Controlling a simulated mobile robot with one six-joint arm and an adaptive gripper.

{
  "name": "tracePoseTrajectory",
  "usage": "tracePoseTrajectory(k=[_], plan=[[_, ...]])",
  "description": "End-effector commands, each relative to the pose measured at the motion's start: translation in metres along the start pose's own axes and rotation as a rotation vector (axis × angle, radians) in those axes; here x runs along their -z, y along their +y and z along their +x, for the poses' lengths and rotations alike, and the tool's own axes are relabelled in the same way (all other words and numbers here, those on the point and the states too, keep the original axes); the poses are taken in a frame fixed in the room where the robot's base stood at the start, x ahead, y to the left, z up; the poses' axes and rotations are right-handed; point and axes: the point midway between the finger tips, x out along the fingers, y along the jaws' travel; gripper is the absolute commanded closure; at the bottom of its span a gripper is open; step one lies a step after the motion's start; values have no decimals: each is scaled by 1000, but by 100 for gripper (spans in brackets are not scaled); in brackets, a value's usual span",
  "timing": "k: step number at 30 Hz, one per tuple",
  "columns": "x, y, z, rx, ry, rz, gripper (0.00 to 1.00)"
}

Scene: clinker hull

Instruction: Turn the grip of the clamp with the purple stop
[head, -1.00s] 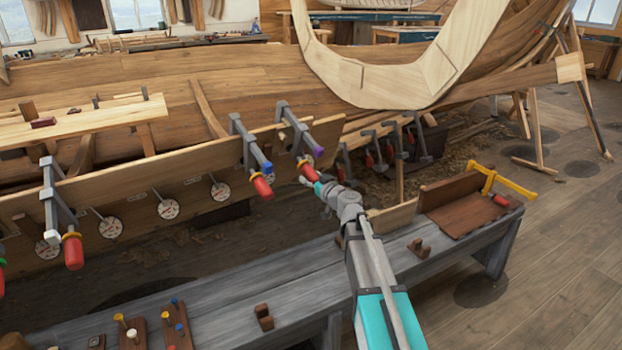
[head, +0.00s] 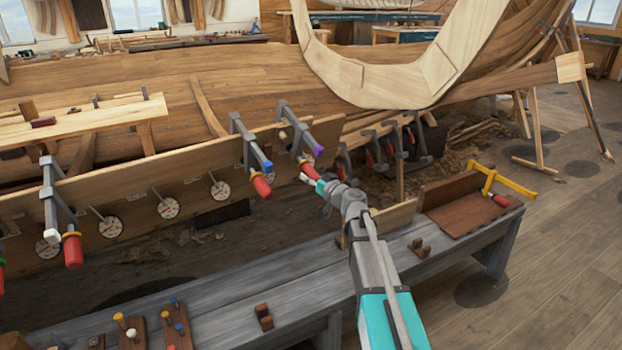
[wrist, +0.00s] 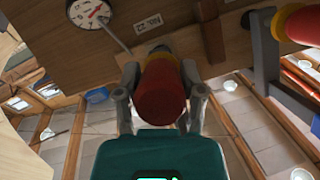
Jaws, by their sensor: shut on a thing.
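The clamp with the purple stop (head: 318,151) sits on the plank (head: 200,190) near its right end. Its red grip (head: 307,168) points down toward my gripper (head: 313,181). In the wrist view the red grip (wrist: 160,90) fills the space between the two grey fingers of my gripper (wrist: 163,102). The fingers are shut on it from both sides. A yellow collar shows behind the grip, partly hidden by it. The purple stop is not seen in the wrist view.
A clamp with a blue stop (head: 267,166) and red grip (head: 262,187) hangs just left. Round dials (head: 220,190) line the plank; one (wrist: 90,12) shows near my gripper. A grey bench (head: 230,290) stands in front. A yellow-framed clamp (head: 505,182) lies at its right end.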

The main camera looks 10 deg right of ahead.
Motion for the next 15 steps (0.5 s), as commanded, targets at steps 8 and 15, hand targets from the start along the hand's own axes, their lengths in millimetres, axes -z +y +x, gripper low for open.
tracePoseTrajectory(k=[8,15], plan=[[-1,0,1,85,0,219,96],[0,-1,1,149,0,381,96]])
